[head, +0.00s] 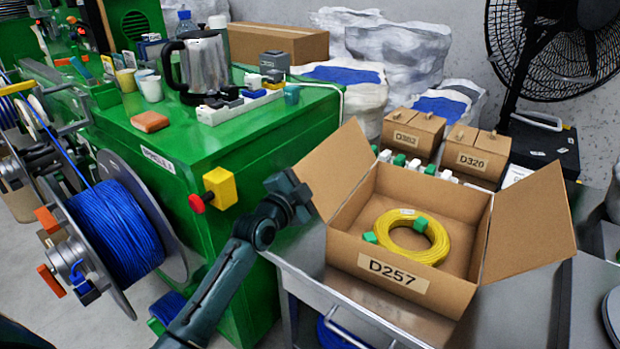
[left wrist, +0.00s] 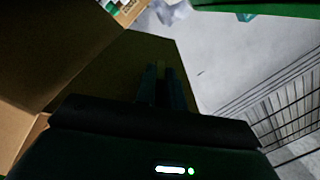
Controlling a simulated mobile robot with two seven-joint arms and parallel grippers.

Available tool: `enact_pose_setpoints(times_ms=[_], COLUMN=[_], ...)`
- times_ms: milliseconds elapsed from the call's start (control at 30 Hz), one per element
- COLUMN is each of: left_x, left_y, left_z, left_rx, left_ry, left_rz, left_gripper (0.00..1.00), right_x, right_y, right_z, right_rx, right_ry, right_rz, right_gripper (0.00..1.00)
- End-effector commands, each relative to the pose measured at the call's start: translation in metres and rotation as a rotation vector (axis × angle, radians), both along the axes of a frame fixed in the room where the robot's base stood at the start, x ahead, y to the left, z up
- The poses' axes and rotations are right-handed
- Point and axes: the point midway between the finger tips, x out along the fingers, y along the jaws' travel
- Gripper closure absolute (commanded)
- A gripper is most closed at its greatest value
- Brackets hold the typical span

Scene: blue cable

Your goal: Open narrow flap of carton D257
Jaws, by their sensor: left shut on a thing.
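Carton D257 (head: 392,277) stands on the grey bench with its top open. A coil of yellow cable (head: 440,240) with green clips lies inside. Its left flap (head: 345,165) slants up and outward, and its right flap (head: 535,225) spreads outward to the right. My left gripper (head: 303,193) is at the outer edge of the left flap and is shut on it. In the left wrist view the dark fingers (left wrist: 162,85) lie against the brown flap (left wrist: 110,75); the contact itself is dark. My right gripper is in neither view.
Cartons D302 (head: 412,133) and D320 (head: 477,158) stand behind carton D257. A green cabinet (head: 215,140) with a kettle (head: 195,68) is at the left. A blue cable reel (head: 115,232) is at the far left. A fan (head: 555,45) stands at the back right.

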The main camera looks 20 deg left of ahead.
Motion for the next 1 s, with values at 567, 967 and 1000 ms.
enact_pose_setpoints(times_ms=[567, 967, 1000], left_x=[-0.008, -0.008, -0.008], left_y=[-0.031, -0.032, -0.032], left_z=[0.022, 0.021, 0.021], left_rx=[0.397, 0.408, 0.408], left_ry=[-0.097, -0.102, -0.102], left_rz=[-0.001, -0.001, -0.001], left_gripper=[1.00, 0.84, 0.81], right_x=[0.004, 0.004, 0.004], right_y=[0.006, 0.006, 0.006], right_z=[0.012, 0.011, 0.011], right_rx=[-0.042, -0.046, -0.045], right_ry=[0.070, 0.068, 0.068], right_rz=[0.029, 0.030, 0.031], right_gripper=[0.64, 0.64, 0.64])
